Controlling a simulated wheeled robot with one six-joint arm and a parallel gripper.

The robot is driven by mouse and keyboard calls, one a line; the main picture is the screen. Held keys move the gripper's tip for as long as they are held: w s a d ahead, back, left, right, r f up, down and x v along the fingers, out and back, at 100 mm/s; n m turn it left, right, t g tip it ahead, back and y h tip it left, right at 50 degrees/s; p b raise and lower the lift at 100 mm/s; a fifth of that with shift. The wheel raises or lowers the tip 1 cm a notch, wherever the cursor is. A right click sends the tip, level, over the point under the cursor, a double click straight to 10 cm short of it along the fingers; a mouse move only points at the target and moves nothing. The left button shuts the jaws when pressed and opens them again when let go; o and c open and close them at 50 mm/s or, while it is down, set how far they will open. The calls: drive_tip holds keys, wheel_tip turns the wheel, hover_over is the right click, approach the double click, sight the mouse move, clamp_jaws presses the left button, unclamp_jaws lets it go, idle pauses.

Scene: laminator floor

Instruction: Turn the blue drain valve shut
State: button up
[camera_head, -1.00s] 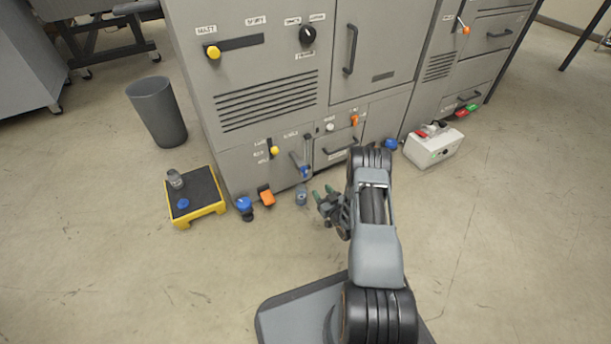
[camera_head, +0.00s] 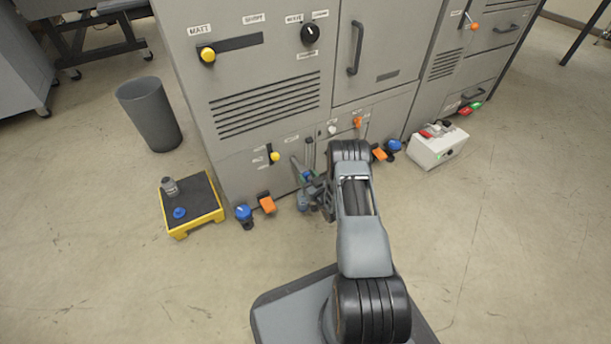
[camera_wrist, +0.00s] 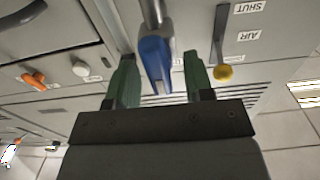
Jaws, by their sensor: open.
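A blue lever handle (camera_wrist: 155,62) on a grey metal stem shows in the wrist view, in front of the grey machine's lower panel. It lies between the two green fingertips of my gripper (camera_wrist: 160,75), which is open, with gaps seen on both sides. In the head view my gripper (camera_head: 316,188) is at the machine's lower front and largely covers this handle. I cannot read a label for the blue handle, nor tell how far it is turned.
A yellow-knobbed lever (camera_wrist: 223,72) by AIR and SHUT labels, a white knob (camera_wrist: 80,68) and an orange lever (camera_wrist: 35,79) are near. Blue (camera_head: 244,213) and orange (camera_head: 267,204) fittings stand low at the machine.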

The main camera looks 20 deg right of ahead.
drive_tip(key=shift+w, duration=0.1)
drive_tip(key=c, duration=0.8)
